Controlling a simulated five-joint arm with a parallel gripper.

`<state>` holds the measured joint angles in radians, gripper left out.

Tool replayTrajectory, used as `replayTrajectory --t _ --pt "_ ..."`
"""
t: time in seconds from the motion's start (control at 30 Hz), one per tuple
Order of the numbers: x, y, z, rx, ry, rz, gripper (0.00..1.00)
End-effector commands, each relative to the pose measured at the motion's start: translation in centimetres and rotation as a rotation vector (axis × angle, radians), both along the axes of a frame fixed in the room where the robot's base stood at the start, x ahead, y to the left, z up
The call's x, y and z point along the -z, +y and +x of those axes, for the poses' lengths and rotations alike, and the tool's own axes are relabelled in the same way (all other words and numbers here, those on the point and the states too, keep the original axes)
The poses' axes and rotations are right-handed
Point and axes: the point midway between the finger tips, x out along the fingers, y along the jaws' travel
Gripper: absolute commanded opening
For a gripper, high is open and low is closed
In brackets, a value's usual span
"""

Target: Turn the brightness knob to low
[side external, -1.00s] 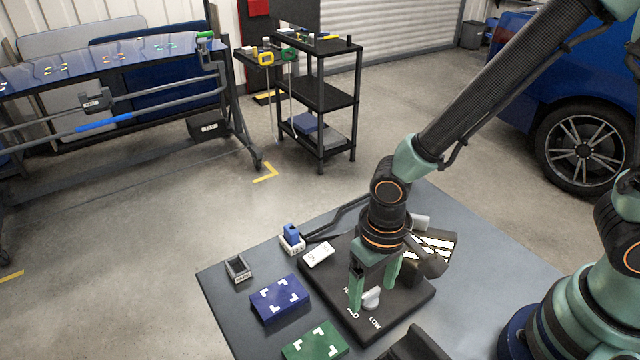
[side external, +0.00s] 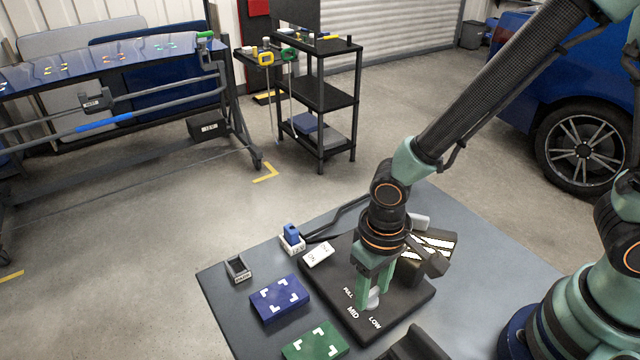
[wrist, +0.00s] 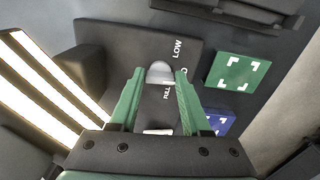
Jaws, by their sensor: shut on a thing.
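The brightness knob (side external: 374,299) is a light grey knob on a black base plate (side external: 412,302) marked FULL, MID and LOW. My gripper (side external: 373,303) points down over it with its green fingers closed in on the knob, one on each side. In the wrist view the knob (wrist: 160,73) shows between the fingertips of my gripper (wrist: 158,74). LOW and FULL can be read there, and MID is partly hidden by a finger. Which mark the knob points at is hard to tell.
A lit striped lamp panel (side external: 436,243) stands behind my gripper on the base. A white switch (side external: 318,254), a blue plug (side external: 292,236), a small grey holder (side external: 238,269), a blue block (side external: 279,298) and a green block (side external: 315,343) are to the left.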

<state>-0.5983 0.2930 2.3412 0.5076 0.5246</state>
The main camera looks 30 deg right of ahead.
Motion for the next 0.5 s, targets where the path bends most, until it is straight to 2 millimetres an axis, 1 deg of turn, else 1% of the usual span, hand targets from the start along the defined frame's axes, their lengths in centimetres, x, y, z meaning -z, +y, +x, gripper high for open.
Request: replayTrajectory --t 0.17,0.5 --pt "-0.05 -0.03 0.03 -0.118 -0.001 0.0 0.0" --pt "-0.06 -0.13 0.07 -0.433 -0.001 0.0 0.0"
